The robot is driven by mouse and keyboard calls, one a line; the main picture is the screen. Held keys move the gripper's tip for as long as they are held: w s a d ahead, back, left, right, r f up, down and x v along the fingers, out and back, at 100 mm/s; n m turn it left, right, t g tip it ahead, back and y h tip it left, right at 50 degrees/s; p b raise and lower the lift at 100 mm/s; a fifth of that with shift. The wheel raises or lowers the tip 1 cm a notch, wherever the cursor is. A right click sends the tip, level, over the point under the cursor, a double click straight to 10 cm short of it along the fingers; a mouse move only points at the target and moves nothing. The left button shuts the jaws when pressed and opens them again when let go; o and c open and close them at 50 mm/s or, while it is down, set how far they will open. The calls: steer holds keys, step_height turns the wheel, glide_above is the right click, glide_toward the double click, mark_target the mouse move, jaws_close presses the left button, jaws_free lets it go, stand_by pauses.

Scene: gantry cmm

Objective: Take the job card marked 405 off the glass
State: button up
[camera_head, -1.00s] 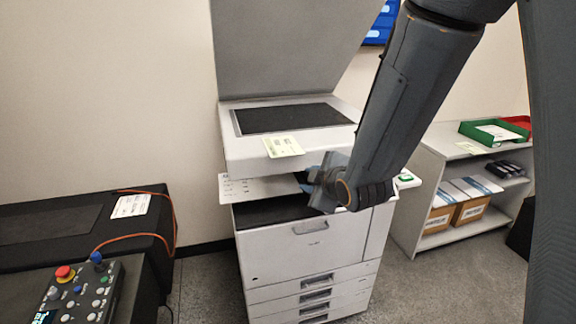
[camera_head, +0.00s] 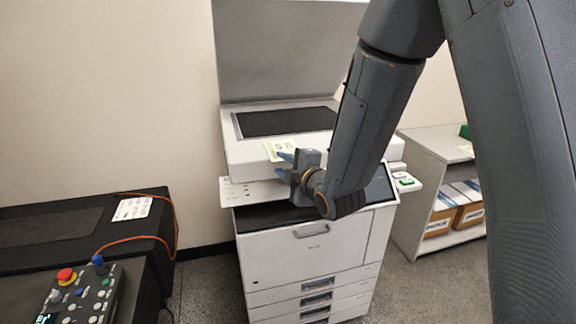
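A pale yellow-green card (camera_head: 272,146) lies at the front edge of the copier's flat top, in front of the dark glass (camera_head: 285,122). It carries dark print, too small to read surely as 405. My gripper (camera_head: 283,166) is at the card's near edge, with its two blue-tipped fingers apart, one above the other. The upper fingertip overlaps the card's lower right part in the picture. I cannot tell whether it touches the card. Part of the card is hidden behind my gripper.
The copier (camera_head: 300,250) has its lid (camera_head: 285,50) raised. A white ledge with print (camera_head: 245,192) juts out below the card. A shelf unit (camera_head: 430,155) with boxes stands right. A control box (camera_head: 85,295) and an orange cable are at left.

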mark_target(273, 159)
steer(key=shift+p+x, duration=0.65)
steer(key=shift+x, duration=1.85)
jaws_close()
